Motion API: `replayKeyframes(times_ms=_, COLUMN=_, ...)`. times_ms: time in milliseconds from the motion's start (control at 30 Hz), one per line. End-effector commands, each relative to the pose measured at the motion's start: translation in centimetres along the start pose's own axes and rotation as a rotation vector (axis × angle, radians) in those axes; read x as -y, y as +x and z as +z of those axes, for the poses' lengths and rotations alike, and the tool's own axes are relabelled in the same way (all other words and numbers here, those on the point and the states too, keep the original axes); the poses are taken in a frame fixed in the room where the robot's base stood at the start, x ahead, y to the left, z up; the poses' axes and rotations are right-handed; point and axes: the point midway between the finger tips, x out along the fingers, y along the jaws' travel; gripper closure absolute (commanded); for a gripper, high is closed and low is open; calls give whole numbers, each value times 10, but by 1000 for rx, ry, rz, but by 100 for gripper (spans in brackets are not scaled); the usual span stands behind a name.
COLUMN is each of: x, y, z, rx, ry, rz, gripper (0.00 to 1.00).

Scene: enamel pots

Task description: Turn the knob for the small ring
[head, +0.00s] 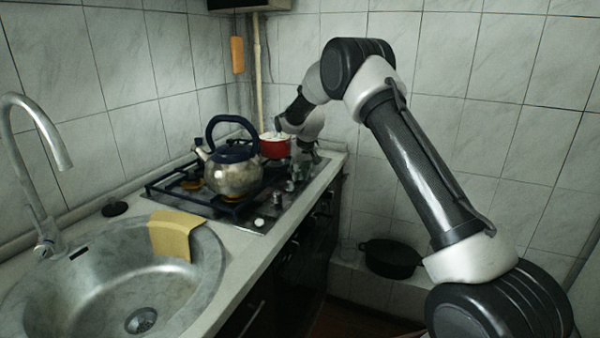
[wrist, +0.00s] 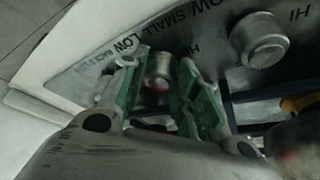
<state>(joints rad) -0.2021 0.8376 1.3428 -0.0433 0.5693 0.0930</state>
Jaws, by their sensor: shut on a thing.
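In the wrist view, my gripper (wrist: 160,88) has its green-lined fingers on either side of a small metal knob (wrist: 158,64), shut on it. A red spot shows low on this knob. The words LOW, SMALL and HI are printed on the grey panel (wrist: 110,68) near it; which knob each word belongs to is hard to tell. Another round knob (wrist: 258,40) stands apart to the right. In the head view, my gripper (head: 300,165) points down at the far right corner of the stove (head: 256,224). The small ring itself cannot be made out.
A steel kettle (head: 232,178) with a dark handle stands on the stove. A red pot (head: 274,149) stands behind it, close beside my gripper. A sink (head: 185,285) with a yellow cloth (head: 172,236) is at the left. A black pot (head: 391,259) sits low at the right.

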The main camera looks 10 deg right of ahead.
Motion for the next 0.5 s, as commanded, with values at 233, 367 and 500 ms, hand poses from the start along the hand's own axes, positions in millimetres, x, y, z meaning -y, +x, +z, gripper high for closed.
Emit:
replayKeyframes(times_ms=233, x=0, y=0, z=0, rx=1, ry=0, rz=0, gripper=49)
replayKeyframes(times_ms=367, x=0, y=0, z=0, rx=0, ry=0, rz=0, gripper=49)
replayKeyframes(times_ms=500, x=0, y=-5, z=-1, rx=-1, ry=-1, rz=0, gripper=49)
